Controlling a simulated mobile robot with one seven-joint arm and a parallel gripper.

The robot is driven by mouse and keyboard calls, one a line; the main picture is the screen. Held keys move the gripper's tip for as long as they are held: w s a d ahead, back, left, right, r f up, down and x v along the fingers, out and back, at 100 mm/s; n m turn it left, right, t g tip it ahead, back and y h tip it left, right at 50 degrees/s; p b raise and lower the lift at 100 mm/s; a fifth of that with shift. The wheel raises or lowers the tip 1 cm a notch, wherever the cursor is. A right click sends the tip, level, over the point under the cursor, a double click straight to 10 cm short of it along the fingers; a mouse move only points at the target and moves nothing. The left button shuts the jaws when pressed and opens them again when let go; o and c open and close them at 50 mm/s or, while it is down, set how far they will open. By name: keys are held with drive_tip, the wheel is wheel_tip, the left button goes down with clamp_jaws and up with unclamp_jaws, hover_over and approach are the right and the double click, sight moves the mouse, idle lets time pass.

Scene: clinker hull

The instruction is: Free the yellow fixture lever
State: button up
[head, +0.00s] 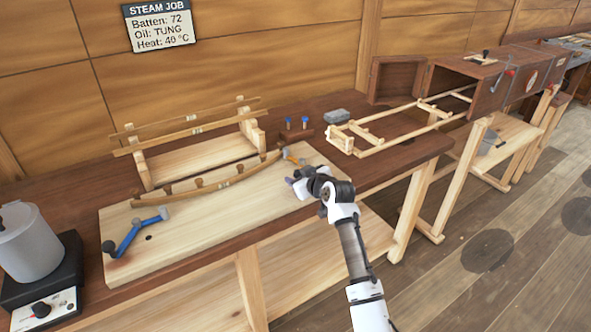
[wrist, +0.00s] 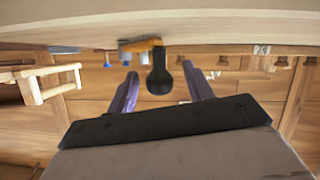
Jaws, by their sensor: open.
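The yellow fixture lever (head: 290,156) sits at the right end of a curved wooden batten (head: 225,184) on the pale fixture board (head: 190,222). My gripper (head: 293,181) is just in front of it, low over the board's right part, and hides some of it. In the wrist view, the lever's yellow arm (wrist: 143,44) and its black knob (wrist: 159,78) show. The knob appears between the two purple fingers of my open gripper (wrist: 160,90). I see no finger closed on it. A blue lever (head: 135,232) with a dark knob sits at the batten's left end.
A wooden rack (head: 195,160) with thin battens stands behind the board. A pot (head: 28,243) on a hotplate is at the left. A ladder-like wooden frame (head: 400,127) lies right of the board, leading to open dark boxes (head: 465,88).

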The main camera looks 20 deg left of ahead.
drive_tip(key=shift+p+x, duration=0.3)
drive_tip(key=shift+x, duration=1.15)
clamp_jaws()
